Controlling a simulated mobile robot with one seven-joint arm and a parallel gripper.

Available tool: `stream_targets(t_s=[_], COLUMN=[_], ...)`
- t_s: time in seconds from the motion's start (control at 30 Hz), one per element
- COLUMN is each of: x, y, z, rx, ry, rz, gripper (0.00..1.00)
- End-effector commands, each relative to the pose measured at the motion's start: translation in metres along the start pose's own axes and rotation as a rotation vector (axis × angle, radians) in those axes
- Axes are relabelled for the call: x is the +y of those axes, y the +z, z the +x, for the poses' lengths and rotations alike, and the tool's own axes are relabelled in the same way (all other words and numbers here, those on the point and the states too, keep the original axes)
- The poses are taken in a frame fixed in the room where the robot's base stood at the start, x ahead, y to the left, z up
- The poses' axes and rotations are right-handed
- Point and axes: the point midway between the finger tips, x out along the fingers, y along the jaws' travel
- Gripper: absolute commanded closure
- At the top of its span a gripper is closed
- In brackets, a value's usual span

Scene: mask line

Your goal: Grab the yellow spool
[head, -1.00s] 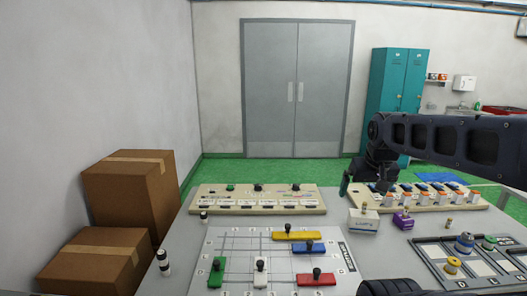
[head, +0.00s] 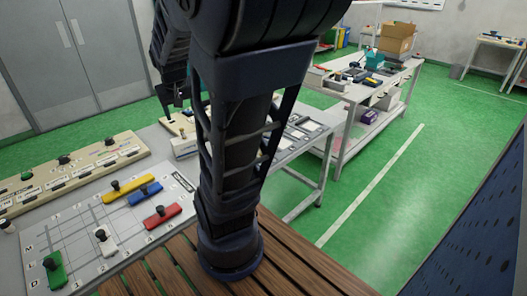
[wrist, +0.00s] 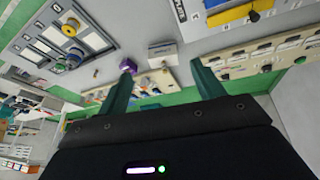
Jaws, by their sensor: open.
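The yellow spool (wrist: 70,29) shows in the wrist view at the upper left, on a dark-and-grey tray (wrist: 42,45). A blue spool (wrist: 75,53) and a green spool (wrist: 59,66) stand near it. My gripper (wrist: 161,75) is open, with its two green fingers wide apart and nothing between them. The yellow spool lies outside the fingers, off to their left in that picture. In the head view my arm covers most of the tray, whose edge shows (head: 306,126). The yellow spool is hidden there.
The slider board (head: 100,225) lies at the left of the head view. A second bench (head: 365,88) stands at the back right, across green floor.

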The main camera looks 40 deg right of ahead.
Motion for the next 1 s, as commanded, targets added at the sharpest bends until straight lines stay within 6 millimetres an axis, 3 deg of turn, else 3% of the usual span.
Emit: stream_targets(t_s=[0.2, 0.53, 0.77, 1.0], x=[0.044, 0.118, 0.174, 0.231], y=[-0.02, -0.031, -0.022, -0.001], z=[0.044, 0.108, 0.152, 0.197], rx=[-0.022, -0.044, -0.056, -0.057], ry=[0.061, 0.121, 0.144, 0.155], rz=[0.086, 0.208, 0.296, 0.393], gripper=[0.33, 0.33, 0.33, 0.33])
